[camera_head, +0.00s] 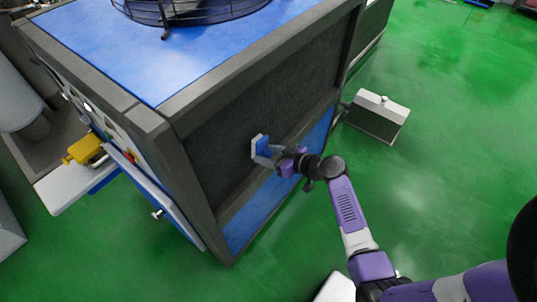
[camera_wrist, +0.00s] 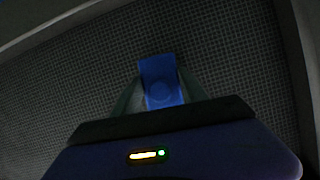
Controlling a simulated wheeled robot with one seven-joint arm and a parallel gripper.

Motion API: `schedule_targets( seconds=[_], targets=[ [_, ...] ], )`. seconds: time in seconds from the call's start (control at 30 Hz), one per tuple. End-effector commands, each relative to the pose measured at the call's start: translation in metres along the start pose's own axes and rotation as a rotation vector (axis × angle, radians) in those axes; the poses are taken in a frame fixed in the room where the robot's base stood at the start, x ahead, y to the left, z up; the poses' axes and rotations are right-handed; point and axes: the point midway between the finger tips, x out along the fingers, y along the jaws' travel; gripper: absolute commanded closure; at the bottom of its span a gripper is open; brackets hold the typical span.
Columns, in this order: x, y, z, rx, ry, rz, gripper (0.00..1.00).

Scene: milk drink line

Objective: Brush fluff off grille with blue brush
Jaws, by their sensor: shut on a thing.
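The blue brush (camera_head: 261,146) is held in my gripper (camera_head: 268,153), against or very close to the dark grille (camera_head: 230,125) on the side of the large grey and blue machine. In the wrist view the blue brush (camera_wrist: 161,82) sits between the two fingers of my gripper (camera_wrist: 160,88), with the fine mesh of the grille (camera_wrist: 230,55) behind it. My gripper is shut on the brush. Whether the bristles touch the mesh cannot be told, as they are hidden. No fluff can be made out on the dark mesh.
The grille's frame (camera_wrist: 288,60) stands out at the right in the wrist view. A grey-white box (camera_head: 377,115) stands on the green floor right of the machine. A side shelf (camera_head: 75,180) with a yellow object (camera_head: 84,149) juts out at left. The floor (camera_head: 440,170) at right is mostly clear.

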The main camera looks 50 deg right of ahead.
Motion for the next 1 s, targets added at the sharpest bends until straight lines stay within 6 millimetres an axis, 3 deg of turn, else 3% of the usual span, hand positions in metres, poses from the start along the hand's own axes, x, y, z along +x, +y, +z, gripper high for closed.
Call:
schedule_targets(
  seconds=[1.0],
  targets=[
    [0.011,0.000,-0.004,-0.001,0.000,-0.001,0.88]
  ],
)
